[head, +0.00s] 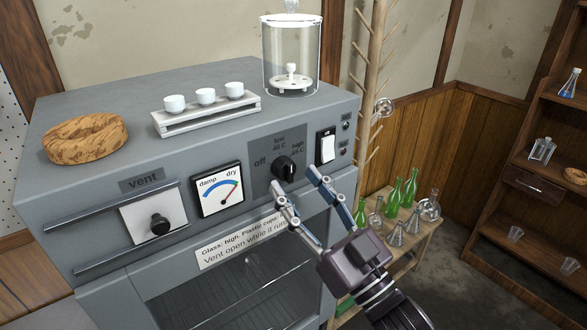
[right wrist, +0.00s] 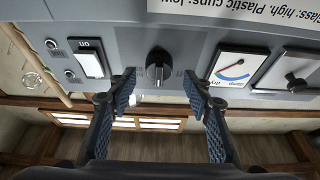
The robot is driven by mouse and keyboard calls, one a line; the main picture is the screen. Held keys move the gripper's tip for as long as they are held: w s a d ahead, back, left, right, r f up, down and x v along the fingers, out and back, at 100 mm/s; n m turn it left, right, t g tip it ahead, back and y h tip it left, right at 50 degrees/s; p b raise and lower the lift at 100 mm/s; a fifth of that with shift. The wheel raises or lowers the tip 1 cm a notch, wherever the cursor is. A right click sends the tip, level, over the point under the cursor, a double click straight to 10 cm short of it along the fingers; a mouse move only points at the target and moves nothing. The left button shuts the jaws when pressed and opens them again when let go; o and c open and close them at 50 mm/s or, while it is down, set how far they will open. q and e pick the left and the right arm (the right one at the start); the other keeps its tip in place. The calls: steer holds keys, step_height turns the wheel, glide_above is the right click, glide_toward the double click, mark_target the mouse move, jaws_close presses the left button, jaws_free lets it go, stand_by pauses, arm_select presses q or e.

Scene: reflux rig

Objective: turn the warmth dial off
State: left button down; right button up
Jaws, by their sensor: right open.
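The warmth dial (head: 286,168) is a black round knob on a dark panel on the front of the grey cabinet. The panel is marked off at left, low above and high at upper right. I cannot tell for sure which mark the knob points to. My right gripper (head: 297,181) is open just in front of and below the dial. In the right wrist view the dial (right wrist: 159,66) shows centred beyond the gap between the open fingertips (right wrist: 159,88), and nothing is held. My left gripper is not in view.
A white rocker switch (head: 326,146) is right of the dial, and a damp/dry gauge (head: 218,190) is left. The vent plate has a black knob (head: 159,224) and rails. Cups on a rack (head: 207,117), a cork ring (head: 85,138) and a glass jar (head: 291,55) stand on top.

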mark_target(286, 170)
steer(key=shift+x, duration=1.05)
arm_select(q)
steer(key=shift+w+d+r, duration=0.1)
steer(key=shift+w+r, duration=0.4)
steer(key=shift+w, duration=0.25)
arm_select(e)
steer(key=shift+w+a, duration=0.1)
steer(key=shift+w, duration=0.05)
steer(key=c, duration=1.1)
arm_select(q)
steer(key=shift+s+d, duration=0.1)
arm_select(e)
steer(key=shift+c, duration=0.2)
